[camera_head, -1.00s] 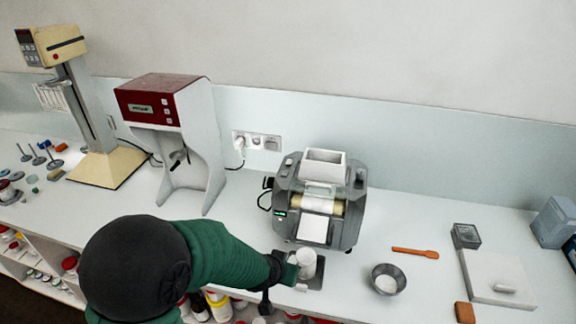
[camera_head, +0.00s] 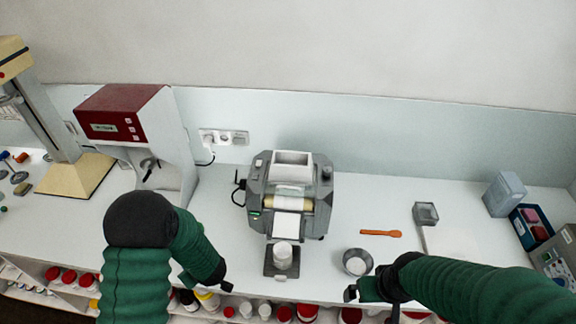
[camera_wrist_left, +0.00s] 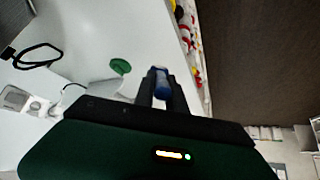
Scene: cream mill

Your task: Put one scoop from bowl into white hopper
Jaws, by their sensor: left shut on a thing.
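The white hopper (camera_head: 293,158) tops the grey mill (camera_head: 290,195) in the middle of the counter. The metal bowl (camera_head: 357,262), with white content, stands to the mill's front right. An orange spatula (camera_head: 381,233) lies flat behind the bowl. My left gripper (camera_head: 222,282) is low at the counter's front edge, left of the mill. In the left wrist view its dark fingers (camera_wrist_left: 161,92) are shut on a small blue thing (camera_wrist_left: 161,83), mostly hidden. My right gripper (camera_head: 352,293) is just in front of the bowl; its jaw opening cannot be made out.
A white jar (camera_head: 283,254) stands on a dark plate (camera_head: 282,271) before the mill. A red-and-white machine (camera_head: 130,125) is at left. A small grey box (camera_head: 425,213) is right of the spatula. Shelves of bottles (camera_head: 306,311) lie below the front edge.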

